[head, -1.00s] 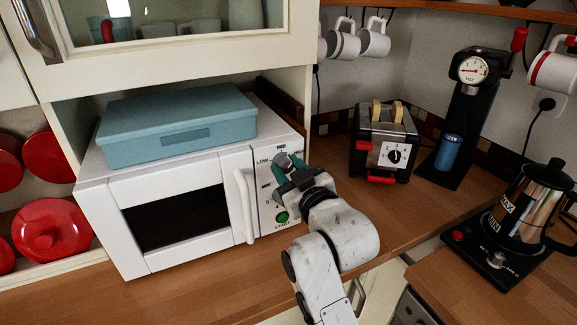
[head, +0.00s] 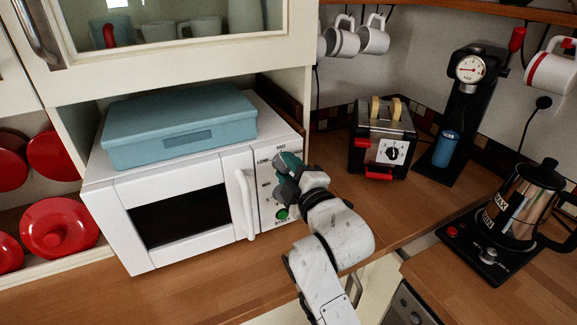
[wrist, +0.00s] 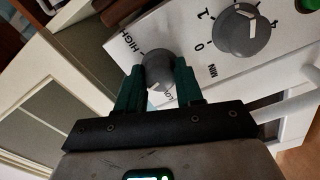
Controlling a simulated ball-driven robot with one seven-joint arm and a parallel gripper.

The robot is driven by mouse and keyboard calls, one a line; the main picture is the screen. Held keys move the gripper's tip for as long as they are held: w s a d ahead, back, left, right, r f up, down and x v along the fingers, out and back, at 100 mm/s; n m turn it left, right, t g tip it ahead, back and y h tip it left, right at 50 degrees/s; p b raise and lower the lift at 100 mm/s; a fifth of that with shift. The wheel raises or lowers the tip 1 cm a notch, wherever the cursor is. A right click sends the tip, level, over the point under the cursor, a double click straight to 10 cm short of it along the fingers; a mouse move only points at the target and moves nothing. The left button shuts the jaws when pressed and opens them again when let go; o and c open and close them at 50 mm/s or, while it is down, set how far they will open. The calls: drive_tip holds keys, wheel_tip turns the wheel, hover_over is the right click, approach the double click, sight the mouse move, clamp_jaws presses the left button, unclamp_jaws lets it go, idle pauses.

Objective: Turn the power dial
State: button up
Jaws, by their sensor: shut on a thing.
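The power dial (wrist: 157,66) is a grey round knob between the LOW and HIGH marks on the white microwave's (head: 180,180) control panel. In the wrist view my gripper (wrist: 159,84) has its two green fingers on either side of this dial, shut on it. In the head view my gripper (head: 288,166) is at the upper part of the panel and hides most of the dial. The dial's white pointer line shows in the wrist view, toward the LOW side.
A second grey dial (wrist: 242,33), marked in MIN, is beside the power dial. A green START button (head: 282,214) is below. The microwave door handle (head: 246,203) stands out left of the panel. A blue box (head: 180,130) lies on top. A toaster (head: 382,140) stands to the right.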

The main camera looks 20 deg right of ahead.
drive_tip(key=n+p, duration=0.1)
drive_tip(key=n, duration=0.4)
drive_tip(key=shift+n, duration=0.3)
drive_tip(key=n+p, duration=0.1)
drive_tip(key=n, duration=0.4)
drive_tip(key=shift+p, duration=0.4)
drive_tip(key=shift+f+n, duration=0.1)
drive_tip(key=shift+n, duration=0.3)
drive_tip(key=o, duration=1)
drive_tip(key=s, duration=0.3)
drive_tip(key=s+b, duration=0.1)
drive_tip(key=s, duration=0.3)
drive_tip(key=s+b, duration=0.1)
drive_tip(key=s, duration=0.2)
drive_tip(key=shift+s+d, duration=0.25)
drive_tip(key=shift+s, duration=0.15)
